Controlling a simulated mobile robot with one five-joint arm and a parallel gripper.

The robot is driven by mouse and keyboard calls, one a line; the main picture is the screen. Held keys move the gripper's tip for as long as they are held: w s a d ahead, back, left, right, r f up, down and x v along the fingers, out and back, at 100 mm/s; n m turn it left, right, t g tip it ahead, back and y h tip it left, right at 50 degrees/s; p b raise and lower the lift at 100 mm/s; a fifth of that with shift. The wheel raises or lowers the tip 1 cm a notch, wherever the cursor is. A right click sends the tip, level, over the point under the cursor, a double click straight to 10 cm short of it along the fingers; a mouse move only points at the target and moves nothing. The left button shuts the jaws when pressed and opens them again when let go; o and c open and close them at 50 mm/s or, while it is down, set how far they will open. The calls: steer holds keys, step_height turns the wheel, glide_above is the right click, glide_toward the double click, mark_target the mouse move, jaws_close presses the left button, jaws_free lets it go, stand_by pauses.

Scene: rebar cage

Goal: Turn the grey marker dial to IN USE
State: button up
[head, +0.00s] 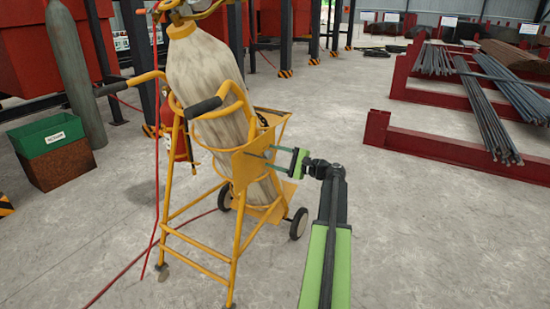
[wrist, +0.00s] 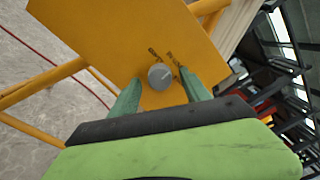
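The grey marker dial (wrist: 160,76) is a small round knob on a yellow plate (wrist: 120,35) in the wrist view. A faint mark crosses its face, too small to read for sure. Two dark labels (wrist: 163,54) sit beside it, unreadable here. My gripper (wrist: 160,78) is open, with one green finger on each side of the dial and visible gaps between. I cannot tell how deep the fingertips reach or whether they touch the plate. In the head view my gripper (head: 269,157) is at the trolley's yellow plate (head: 245,166); the dial cannot be made out there.
The plate is on a yellow wheeled trolley (head: 170,190) holding a large pale cylinder (head: 205,75). A red hose (head: 125,270) runs along the floor. A green box (head: 48,134) and grey cylinder (head: 75,75) stand left. Red racks with bars (head: 485,110) stand right; floor between is clear.

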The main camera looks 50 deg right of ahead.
steer(key=v, duration=1.7)
steer(key=shift+s, duration=0.2)
